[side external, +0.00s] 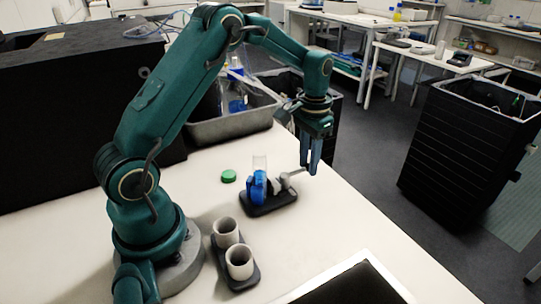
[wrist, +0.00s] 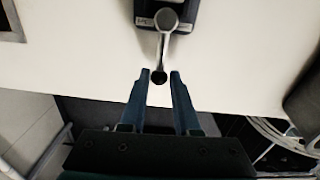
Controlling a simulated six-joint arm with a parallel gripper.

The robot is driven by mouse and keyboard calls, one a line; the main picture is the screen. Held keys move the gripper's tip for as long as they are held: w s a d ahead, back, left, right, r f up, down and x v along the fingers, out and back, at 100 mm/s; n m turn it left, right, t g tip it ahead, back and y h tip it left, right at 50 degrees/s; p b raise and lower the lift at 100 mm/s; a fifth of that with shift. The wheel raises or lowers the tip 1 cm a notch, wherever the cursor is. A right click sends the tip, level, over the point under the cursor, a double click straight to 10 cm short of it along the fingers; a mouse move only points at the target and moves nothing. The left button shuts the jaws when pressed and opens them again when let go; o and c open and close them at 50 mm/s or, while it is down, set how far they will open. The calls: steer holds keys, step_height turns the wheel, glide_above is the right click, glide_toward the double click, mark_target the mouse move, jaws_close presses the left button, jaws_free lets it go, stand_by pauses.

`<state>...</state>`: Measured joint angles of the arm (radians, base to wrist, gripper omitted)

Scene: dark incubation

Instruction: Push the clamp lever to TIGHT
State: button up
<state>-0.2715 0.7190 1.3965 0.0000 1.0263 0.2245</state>
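The clamp (side external: 283,202) is a dark base on the white bench, holding a clear tube (side external: 260,163) with blue around or in its lower part. Its grey lever (side external: 292,175) sticks out to the right, towards my gripper (side external: 310,168). In the wrist view the lever (wrist: 164,45) runs down from the clamp base (wrist: 190,10) to a dark knob (wrist: 158,78). My gripper (wrist: 160,74) points down, its fingers apart, with the knob between the fingertips and a gap on each side. Small labels on the base are too small to read.
A green cap (side external: 228,176) lies left of the clamp. A dark holder with two pale cups (side external: 239,262) stands in front. A grey tub (side external: 232,126) is behind, and a dark-topped, pale-edged item (side external: 350,285) lies at the front. The bench right of the clamp is clear.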

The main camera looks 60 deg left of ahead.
steer(key=shift+s+a+n, duration=0.15)
steer(key=shift+a+n, duration=0.55)
steer(key=shift+n, duration=0.5)
steer(key=shift+s+a+n, duration=0.1)
steer(key=shift+a+n, duration=0.2)
steer(key=shift+n, duration=0.2)
steer(key=shift+s+a+n, duration=0.1)
steer(key=shift+a+n, duration=0.2)
steer(key=shift+n, duration=0.4)
steer(key=shift+s+a+n, duration=0.4)
steer(key=shift+a+n, duration=0.15)
steer(key=shift+n, duration=0.65)
steer(key=shift+o, duration=1.4)
